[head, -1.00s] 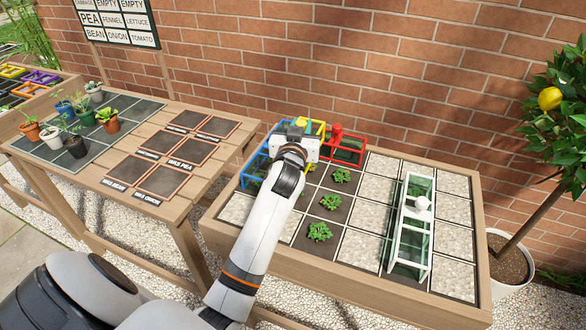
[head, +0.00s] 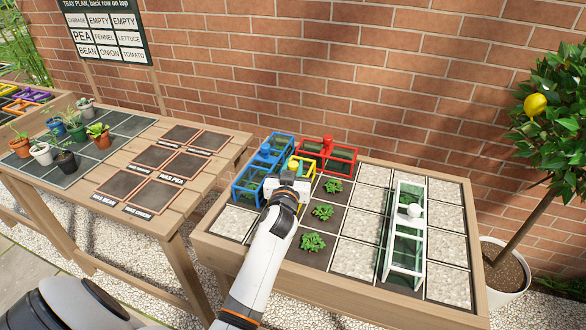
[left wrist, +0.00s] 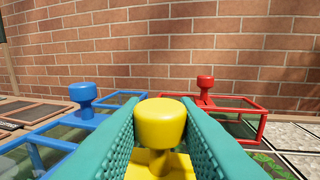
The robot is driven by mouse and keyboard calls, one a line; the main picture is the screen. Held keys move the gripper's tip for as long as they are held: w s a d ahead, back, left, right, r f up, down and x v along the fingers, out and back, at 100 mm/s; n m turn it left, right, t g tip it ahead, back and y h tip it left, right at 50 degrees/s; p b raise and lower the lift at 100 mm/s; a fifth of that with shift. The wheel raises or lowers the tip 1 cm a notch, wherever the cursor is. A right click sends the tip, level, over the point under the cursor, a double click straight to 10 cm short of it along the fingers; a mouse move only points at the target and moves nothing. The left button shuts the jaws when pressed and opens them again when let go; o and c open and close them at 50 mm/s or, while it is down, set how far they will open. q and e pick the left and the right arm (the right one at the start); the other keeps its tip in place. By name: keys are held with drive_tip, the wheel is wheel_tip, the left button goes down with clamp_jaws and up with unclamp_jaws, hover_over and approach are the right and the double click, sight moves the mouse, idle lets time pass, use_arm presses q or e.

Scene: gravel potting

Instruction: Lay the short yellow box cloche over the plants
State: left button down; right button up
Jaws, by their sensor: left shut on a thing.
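My left gripper (head: 290,178) is shut on the knob of the short yellow box cloche (head: 308,163). In the left wrist view the yellow knob (left wrist: 160,118) sits between the two teal fingers. My gripper hides most of the cloche in the head view; I cannot tell how high it is above the tray. Several small green plants stand in a dark column to the right of my arm: a back one (head: 333,186), a middle one (head: 322,212) and a front one (head: 313,242). The cloche is left of and behind the back plant in the picture. My right gripper is out of view.
A blue cloche (head: 249,187) stands close on the left, a red one (head: 341,160) close behind. A brick wall is behind. Potted seedlings stand on the left table (head: 130,122).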

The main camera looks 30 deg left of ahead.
use_arm(q)
drive_tip(key=c, duration=1.2)
unclamp_jaws()
drive_tip(key=shift+f, duration=0.1)
drive_tip(key=shift+c, duration=0.2)
drive_tip(key=shift+o, duration=0.5)
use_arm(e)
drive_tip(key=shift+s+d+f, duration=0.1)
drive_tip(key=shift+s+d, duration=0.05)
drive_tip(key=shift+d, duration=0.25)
use_arm(q)
drive_tip(key=v, duration=1.1)
drive_tip(key=shift+d, duration=0.1)
drive_tip(key=shift+s+d, duration=0.2)
drive_tip(key=shift+s, duration=0.25)
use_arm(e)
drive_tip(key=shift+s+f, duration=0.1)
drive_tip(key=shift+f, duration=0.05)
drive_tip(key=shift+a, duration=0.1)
